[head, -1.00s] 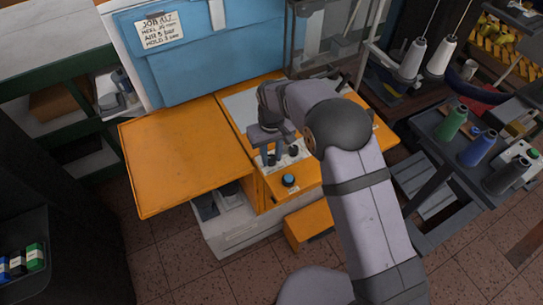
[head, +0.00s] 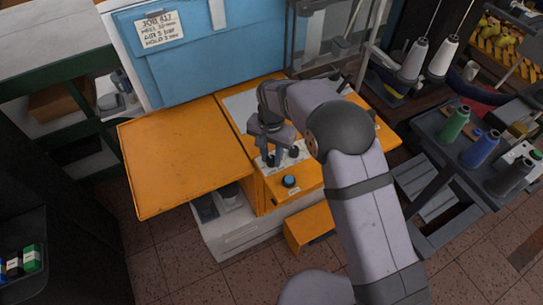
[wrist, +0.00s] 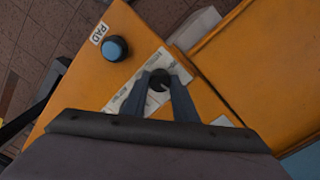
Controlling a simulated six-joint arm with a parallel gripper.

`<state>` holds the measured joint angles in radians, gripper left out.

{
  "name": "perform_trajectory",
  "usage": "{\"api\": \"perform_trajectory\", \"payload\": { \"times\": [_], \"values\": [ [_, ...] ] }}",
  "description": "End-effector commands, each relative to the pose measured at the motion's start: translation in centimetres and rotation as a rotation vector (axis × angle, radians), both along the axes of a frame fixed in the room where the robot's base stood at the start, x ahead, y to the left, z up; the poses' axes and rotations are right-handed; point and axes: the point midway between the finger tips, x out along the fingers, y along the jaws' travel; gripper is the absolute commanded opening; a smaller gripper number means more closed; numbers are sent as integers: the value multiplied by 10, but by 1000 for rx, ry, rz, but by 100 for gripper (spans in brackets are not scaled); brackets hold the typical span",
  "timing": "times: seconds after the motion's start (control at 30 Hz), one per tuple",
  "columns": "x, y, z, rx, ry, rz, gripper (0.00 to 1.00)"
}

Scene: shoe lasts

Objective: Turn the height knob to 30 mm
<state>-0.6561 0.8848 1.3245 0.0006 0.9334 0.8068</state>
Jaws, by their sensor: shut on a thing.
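The orange machine's control panel carries a white printed plate (wrist: 133,91) with a dark round knob (wrist: 158,88) on it. In the wrist view my gripper (wrist: 159,78) has its two fingers on either side of this knob, shut on it. The plate's scale print is too small to read, and part of it is hidden by the fingers. In the head view my gripper (head: 276,156) points down at the panel, and dark knobs show around its fingers. I cannot tell the knob's setting.
A blue button (head: 289,181) sits in front of the plate, beside a PAD label (wrist: 99,33). A card (head: 159,29) reading JOB 417, with heel, air and hold lines, hangs on the blue panel. An orange table top (head: 180,160) lies to the left. Thread spools stand right.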

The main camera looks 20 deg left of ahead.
Motion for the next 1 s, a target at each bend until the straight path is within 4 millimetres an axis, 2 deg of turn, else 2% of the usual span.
{"api": "perform_trajectory", "payload": {
  "times": [0.3, 0.77, 0.8, 0.83, 1.0],
  "values": [
    [2, 1, 2, 3, -7, -100, 3],
    [2, 1, 2, 4, -8, -111, 3],
    [2, 1, 2, 3, -7, -111, 35],
    [2, 1, 2, 3, -7, -111, 42],
    [1, 0, 1, 1, -4, -111, 44]
  ]
}}
